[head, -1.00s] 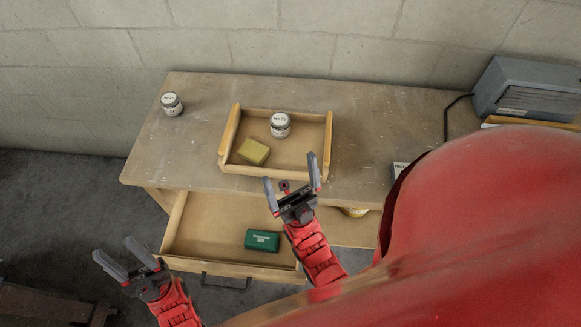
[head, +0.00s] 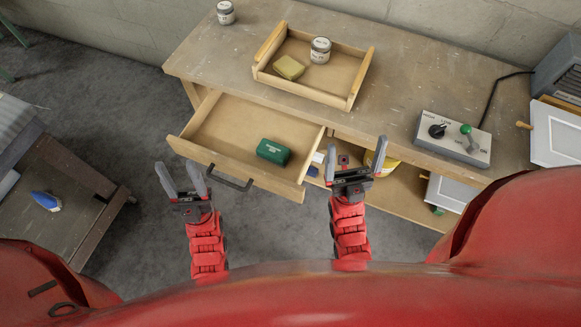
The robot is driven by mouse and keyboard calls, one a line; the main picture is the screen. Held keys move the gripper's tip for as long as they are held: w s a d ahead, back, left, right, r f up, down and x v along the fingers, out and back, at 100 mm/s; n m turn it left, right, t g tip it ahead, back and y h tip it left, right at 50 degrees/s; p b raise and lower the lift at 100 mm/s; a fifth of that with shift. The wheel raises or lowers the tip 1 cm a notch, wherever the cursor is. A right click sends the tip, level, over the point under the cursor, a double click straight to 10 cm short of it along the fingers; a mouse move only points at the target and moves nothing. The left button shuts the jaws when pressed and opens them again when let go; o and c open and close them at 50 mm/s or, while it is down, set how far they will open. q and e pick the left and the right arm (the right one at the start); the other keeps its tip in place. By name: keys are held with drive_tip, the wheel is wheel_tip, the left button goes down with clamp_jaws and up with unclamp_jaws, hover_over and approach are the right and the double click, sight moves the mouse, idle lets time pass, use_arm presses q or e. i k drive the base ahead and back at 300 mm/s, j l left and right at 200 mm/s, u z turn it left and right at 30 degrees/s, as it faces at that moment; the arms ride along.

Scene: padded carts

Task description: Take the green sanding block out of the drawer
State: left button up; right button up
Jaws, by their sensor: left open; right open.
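The green sanding block (head: 273,151) lies inside the open drawer (head: 222,163), near its right front corner. The drawer is pulled out below the bench top, with a dark handle on its front. My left gripper (head: 182,181) is open and empty, in front of the drawer's left part and outside it. My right gripper (head: 355,160) is open and empty, to the right of the drawer and the block. Neither gripper touches the block.
On the bench (head: 408,92) stands a wooden tray (head: 330,95) with a yellow block (head: 289,67) and a jar (head: 320,50). Another jar (head: 226,12) is at the back left. A control box (head: 453,138) is at right. A dark low table (head: 75,190) stands at left.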

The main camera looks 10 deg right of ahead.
sight(268, 150)
drive_tip(key=k, duration=0.1)
drive_tip(key=i+l+u, duration=0.1)
drive_tip(key=l, duration=0.55)
drive_tip(key=l+u, duration=0.15)
drive_tip(key=l, duration=0.5)
